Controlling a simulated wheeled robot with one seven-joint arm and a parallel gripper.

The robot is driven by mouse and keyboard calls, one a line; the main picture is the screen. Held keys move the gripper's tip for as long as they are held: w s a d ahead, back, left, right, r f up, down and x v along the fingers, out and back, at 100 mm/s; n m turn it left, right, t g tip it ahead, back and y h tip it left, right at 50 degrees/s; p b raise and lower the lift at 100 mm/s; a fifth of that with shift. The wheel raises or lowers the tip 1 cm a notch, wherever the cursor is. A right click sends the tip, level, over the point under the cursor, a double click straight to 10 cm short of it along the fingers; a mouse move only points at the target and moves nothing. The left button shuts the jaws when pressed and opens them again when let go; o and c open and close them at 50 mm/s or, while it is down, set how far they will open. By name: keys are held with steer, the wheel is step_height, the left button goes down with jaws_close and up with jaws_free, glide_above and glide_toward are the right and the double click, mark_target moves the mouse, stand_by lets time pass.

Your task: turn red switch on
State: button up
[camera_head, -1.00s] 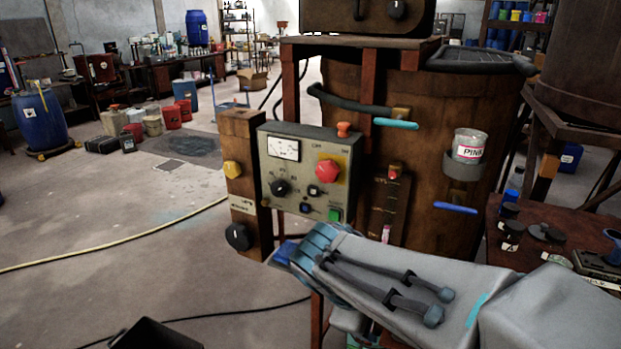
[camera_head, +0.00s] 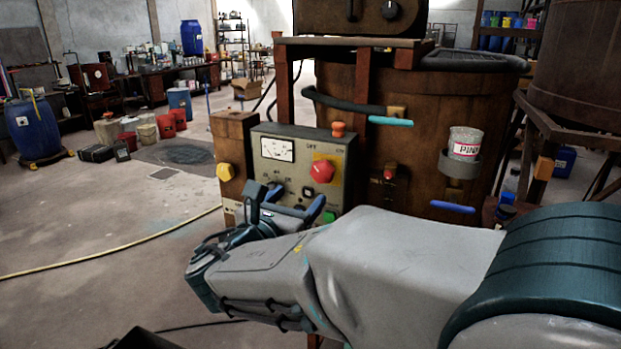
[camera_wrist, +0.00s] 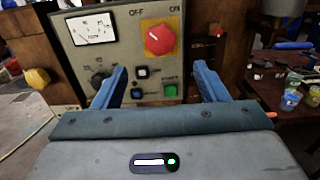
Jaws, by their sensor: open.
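The red switch (camera_head: 322,171) is a round red knob on a yellow plate at the upper right of a grey control panel (camera_head: 301,148). In the wrist view the red switch (camera_wrist: 159,40) sits between OFF and ON labels, with its white mark toward the upper left, the OFF side. My gripper (camera_head: 288,203) is open and empty in front of the lower part of the panel. In the wrist view its blue fingers (camera_wrist: 160,84) stand apart, below the red switch, with a gap before the panel. The head view hides part of the panel's lower left behind the gripper.
The panel also carries a white meter (camera_wrist: 92,29), a black knob (camera_wrist: 98,80) and a green button (camera_wrist: 170,91). A yellow knob (camera_head: 225,172) is on the wooden post at left. A rusty vat (camera_head: 420,140) with a jar (camera_head: 465,143) stands at right.

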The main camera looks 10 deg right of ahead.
mark_target(320, 176)
steer(key=x, duration=1)
steer(key=shift+w+p, duration=0.1)
steer(key=shift+p, duration=0.3)
